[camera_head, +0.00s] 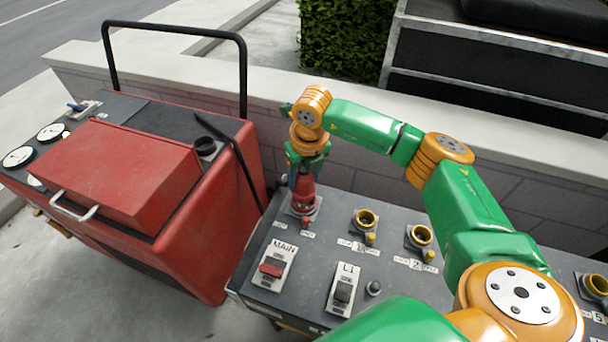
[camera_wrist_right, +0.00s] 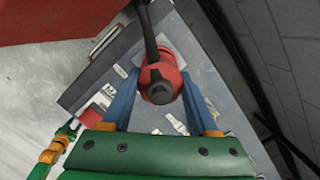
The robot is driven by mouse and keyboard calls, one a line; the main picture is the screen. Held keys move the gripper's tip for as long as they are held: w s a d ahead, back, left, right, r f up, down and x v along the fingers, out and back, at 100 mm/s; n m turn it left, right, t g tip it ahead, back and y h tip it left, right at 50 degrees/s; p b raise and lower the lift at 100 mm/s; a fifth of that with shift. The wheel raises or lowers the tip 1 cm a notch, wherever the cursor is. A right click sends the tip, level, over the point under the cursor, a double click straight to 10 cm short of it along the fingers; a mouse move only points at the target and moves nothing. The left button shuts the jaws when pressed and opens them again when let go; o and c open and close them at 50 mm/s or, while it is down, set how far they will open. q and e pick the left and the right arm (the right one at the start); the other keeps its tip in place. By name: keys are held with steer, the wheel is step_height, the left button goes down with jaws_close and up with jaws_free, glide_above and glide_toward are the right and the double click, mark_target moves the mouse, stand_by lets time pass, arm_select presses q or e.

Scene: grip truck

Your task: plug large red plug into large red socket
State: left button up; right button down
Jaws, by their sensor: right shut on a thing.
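The large red plug (camera_head: 304,187) stands upright on the square base of the large red socket (camera_head: 300,212), at the panel's far left corner. My right gripper (camera_head: 305,165) comes down over the plug from above. In the right wrist view, its two blue fingers (camera_wrist_right: 160,100) are on either side of the red plug (camera_wrist_right: 158,72), with a dark cable at its top, and are shut on it. The plug covers the socket's opening, so I cannot tell how deep it sits. A small green and orange arm part, perhaps my left gripper (camera_wrist_right: 68,134), shows at the lower left there.
Yellow sockets (camera_head: 365,220) and (camera_head: 420,236) stand to the right on the grey panel (camera_head: 318,250). MAIN switch (camera_head: 272,266) and L1 switch (camera_head: 342,292) are nearer. A red machine (camera_head: 200,240) with a black bar stands left; a low wall (camera_head: 350,160) runs behind.

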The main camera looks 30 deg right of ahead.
mark_target(304, 186)
steer(key=shift+f+b, duration=1.45)
steer(key=shift+f, duration=0.3)
stand_by(0.6)
jaws_free()
steer(key=shift+r, duration=0.1)
steer(key=shift+r+p, duration=2.1)
steer(key=shift+r, duration=0.4)
